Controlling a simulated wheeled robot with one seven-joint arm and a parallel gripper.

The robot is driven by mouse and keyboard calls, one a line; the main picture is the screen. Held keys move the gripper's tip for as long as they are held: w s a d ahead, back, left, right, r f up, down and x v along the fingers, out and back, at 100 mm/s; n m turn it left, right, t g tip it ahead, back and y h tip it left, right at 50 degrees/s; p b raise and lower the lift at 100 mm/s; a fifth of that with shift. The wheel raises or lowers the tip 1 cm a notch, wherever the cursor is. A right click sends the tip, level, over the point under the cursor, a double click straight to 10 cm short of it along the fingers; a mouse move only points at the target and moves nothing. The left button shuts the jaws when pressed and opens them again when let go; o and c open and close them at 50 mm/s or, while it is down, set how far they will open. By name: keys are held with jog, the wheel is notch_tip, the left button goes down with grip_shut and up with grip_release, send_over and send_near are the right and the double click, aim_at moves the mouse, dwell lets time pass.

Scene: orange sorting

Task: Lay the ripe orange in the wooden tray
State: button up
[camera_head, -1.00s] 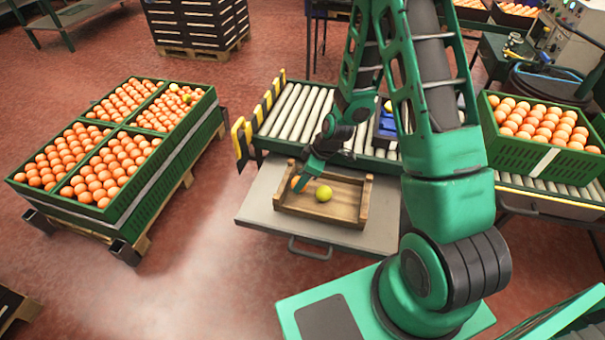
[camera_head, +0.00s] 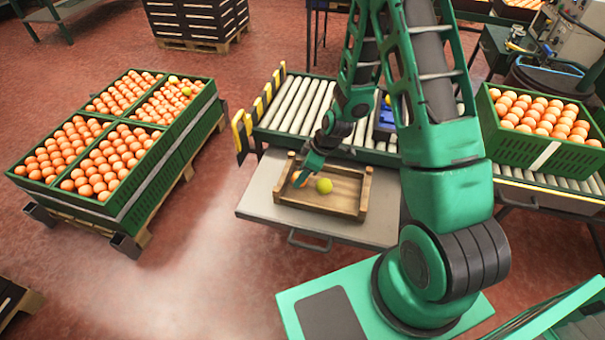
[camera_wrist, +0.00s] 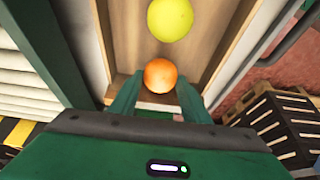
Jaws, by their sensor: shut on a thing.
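The ripe orange (camera_wrist: 160,76) is between the fingers of my gripper (camera_wrist: 155,88) in the wrist view, inside the outline of the wooden tray (camera_wrist: 240,45). In the head view my gripper (camera_head: 302,178) is low at the left end of the wooden tray (camera_head: 345,214), and only a little of the orange shows. The gripper is shut on the orange. I cannot tell whether the orange touches the tray floor. A yellow-green fruit (camera_head: 324,185) lies in the tray just right of my gripper; it also shows in the wrist view (camera_wrist: 170,19).
The tray stands on a grey table (camera_head: 262,205) in front of a roller conveyor (camera_head: 300,108).

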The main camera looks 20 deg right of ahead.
jog(key=shift+f, duration=0.5)
dwell(0.6)
jog(key=o, duration=1.6)
jog(key=shift+c, duration=0.2)
jog(key=shift+r, duration=0.1)
jog(key=shift+w+r, duration=0.1)
jog(key=shift+r, duration=3.75)
